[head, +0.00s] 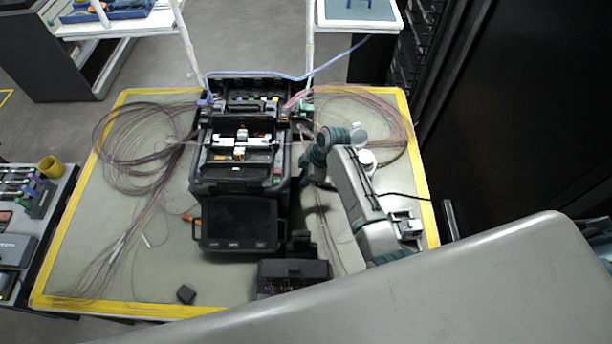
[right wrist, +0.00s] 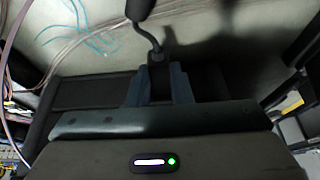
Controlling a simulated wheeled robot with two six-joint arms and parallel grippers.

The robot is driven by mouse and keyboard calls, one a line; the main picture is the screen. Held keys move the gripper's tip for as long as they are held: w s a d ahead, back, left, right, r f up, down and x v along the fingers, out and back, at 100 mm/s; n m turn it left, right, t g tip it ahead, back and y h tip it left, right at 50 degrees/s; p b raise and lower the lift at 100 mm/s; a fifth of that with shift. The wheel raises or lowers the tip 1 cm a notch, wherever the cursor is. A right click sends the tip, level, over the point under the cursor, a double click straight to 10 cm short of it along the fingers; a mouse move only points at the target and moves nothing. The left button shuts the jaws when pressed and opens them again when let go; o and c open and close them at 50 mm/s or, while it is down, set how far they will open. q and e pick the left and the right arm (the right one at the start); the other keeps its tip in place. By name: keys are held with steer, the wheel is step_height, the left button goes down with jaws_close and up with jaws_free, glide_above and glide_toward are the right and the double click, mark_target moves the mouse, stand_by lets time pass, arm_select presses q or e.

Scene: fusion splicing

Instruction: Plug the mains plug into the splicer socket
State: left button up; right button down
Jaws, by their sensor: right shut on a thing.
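The fusion splicer (head: 240,165) is a black open case in the middle of the work mat, with its dark screen (head: 240,222) at its near side. My right gripper (head: 308,178) is low beside the splicer's right side. In the right wrist view my right gripper (right wrist: 158,90) is shut on the black mains plug (right wrist: 158,75), whose dark cable (right wrist: 148,35) runs up and away from it. In the head view I cannot make out the plug. The splicer socket is not distinguishable in either view, so I cannot tell whether the plug touches it. My left gripper is not in view.
Thin fibre loops lie on the mat to the left (head: 140,145) and right (head: 385,110) of the splicer. A black box (head: 292,275) stands nearer than the screen. White round containers (head: 367,160) stand right of my gripper.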

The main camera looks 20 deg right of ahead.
steer(key=shift+w+a, duration=0.15)
steer(key=shift+a, duration=0.3)
stand_by(0.5)
steer(key=c, duration=1.2)
jaws_free()
steer(key=b+v, duration=0.2)
steer(key=v, duration=0.8)
steer(key=shift+r+b, duration=0.4)
